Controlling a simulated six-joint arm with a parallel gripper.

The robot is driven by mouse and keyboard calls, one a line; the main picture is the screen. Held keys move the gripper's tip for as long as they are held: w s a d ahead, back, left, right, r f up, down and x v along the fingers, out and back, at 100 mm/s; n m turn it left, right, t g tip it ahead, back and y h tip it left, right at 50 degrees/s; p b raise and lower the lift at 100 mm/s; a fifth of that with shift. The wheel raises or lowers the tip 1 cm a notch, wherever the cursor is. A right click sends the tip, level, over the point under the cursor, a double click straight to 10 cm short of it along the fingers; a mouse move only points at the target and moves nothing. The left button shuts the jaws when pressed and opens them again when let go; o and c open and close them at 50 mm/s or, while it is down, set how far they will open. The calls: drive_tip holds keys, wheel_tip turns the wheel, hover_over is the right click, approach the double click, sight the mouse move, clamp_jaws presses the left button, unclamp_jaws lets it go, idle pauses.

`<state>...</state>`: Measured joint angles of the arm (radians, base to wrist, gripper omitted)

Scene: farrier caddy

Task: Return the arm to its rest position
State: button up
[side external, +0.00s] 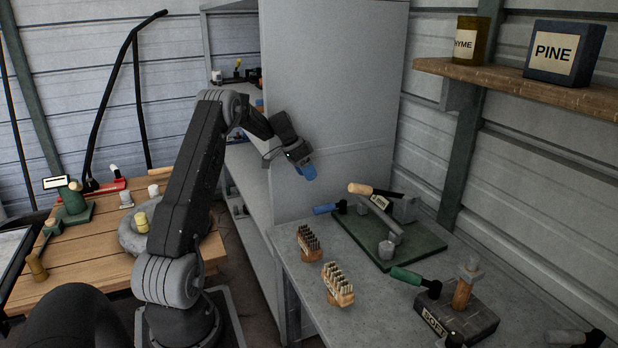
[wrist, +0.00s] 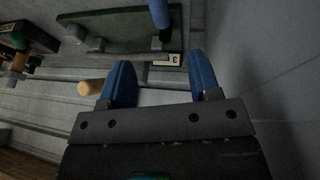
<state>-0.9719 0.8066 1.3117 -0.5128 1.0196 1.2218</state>
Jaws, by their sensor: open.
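My gripper (side external: 307,172) has blue fingers and hangs in the air at the end of my bent arm, in front of the grey cabinet side and to the left of the grey bench. In the wrist view my gripper (wrist: 161,78) shows its two blue fingers spread apart with nothing between them. Beyond the fingers lies the green tray (wrist: 105,32) with a blue handle (wrist: 158,12) over its edge. The side external view also shows the green tray (side external: 412,248) on the bench, apart from my gripper.
The grey cabinet (side external: 335,100) stands close behind my gripper. On the bench (side external: 310,275) are two brushes (side external: 308,242) (side external: 338,284) and a dark block (side external: 455,318) with a label. A wooden shelf (side external: 520,82) hangs at right. A wooden table (side external: 100,262) stands at left.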

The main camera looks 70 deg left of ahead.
idle(0.3)
drive_tip(key=s+d+r, duration=0.1)
drive_tip(key=d+r, duration=0.4)
drive_tip(key=d, duration=0.4)
drive_tip(key=d+r+y, duration=0.1)
drive_tip(key=d+r, duration=0.4)
drive_tip(key=d, duration=0.4)
drive_tip(key=s+d+r, duration=0.1)
drive_tip(key=d+r, duration=0.5)
drive_tip(key=d, duration=0.4)
drive_tip(key=s+d+f+t+y, duration=0.1)
drive_tip(key=s+d, duration=1.5)
drive_tip(key=s, duration=0.2)
drive_tip(key=shift+s+d, duration=0.4)
